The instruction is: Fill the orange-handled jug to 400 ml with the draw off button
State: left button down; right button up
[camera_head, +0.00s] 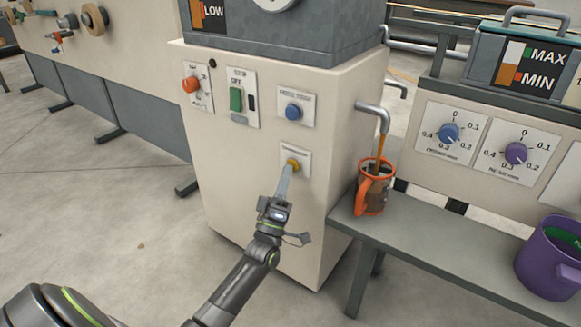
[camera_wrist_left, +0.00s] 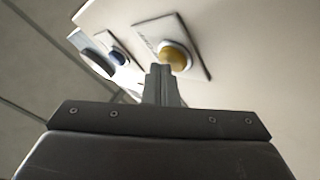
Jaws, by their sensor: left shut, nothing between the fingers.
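The orange-handled jug (camera_head: 371,190) stands on the bench beside the cream machine, under a grey spout (camera_head: 374,112). A stream of amber-brown liquid runs from the spout into it, and dark liquid shows through its wall. I cannot read its level marks. The yellow draw off button (camera_head: 293,165) is on the machine's front; it also shows in the left wrist view (camera_wrist_left: 175,56). My left gripper (camera_head: 285,180) is shut and empty, its fingertips at the button and seemingly touching it. My right gripper is not in view.
A blue button (camera_head: 293,112), a green switch (camera_head: 236,99) and an orange-red knob (camera_head: 191,84) are on the same panel. A purple jug (camera_head: 548,262) stands on the bench (camera_head: 440,250) at right. Floor at left is clear.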

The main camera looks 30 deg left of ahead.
pick_arm(q)
jog(key=shift+s, duration=0.1)
dwell(0.7)
jog(key=shift+s+p, duration=0.35)
jog(key=shift+s, duration=0.4)
jog(key=shift+s+a+p, duration=0.15)
jog(key=shift+s+p, duration=0.35)
jog(key=shift+s, duration=0.75)
jog(key=shift+s+a+p, duration=0.1)
jog(key=shift+s+p, duration=0.35)
jog(key=shift+s, duration=0.8)
